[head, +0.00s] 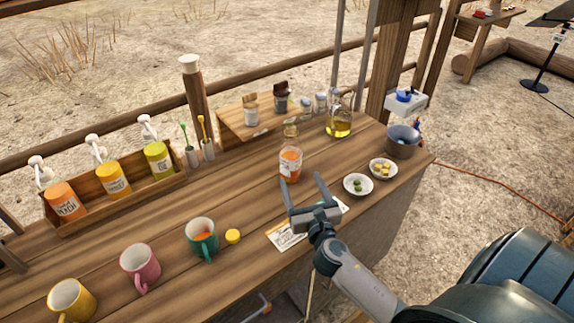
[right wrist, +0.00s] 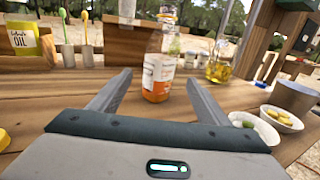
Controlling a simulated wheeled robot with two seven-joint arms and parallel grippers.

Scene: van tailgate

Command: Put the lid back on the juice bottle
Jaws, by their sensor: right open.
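The juice bottle (head: 290,165) stands upright on the wooden counter, clear with orange juice and a white label. No lid shows on its neck. It also shows in the right wrist view (right wrist: 157,78), beyond and between my fingers. A round yellow lid (head: 232,236) lies on the counter beside the green mug; a yellow edge (right wrist: 4,139) at the left of the right wrist view looks like it. My right gripper (head: 302,183) is open and empty, just in front of the bottle, its fingers pointing toward it. My left gripper is out of view.
Green (head: 201,238), pink (head: 140,267) and yellow (head: 72,299) mugs line the front left. A wooden rack (head: 65,222) holds pump bottles behind. An oil bottle (head: 339,122) and small bowls (head: 358,185) stand right. A paper card (head: 285,238) lies near my right gripper.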

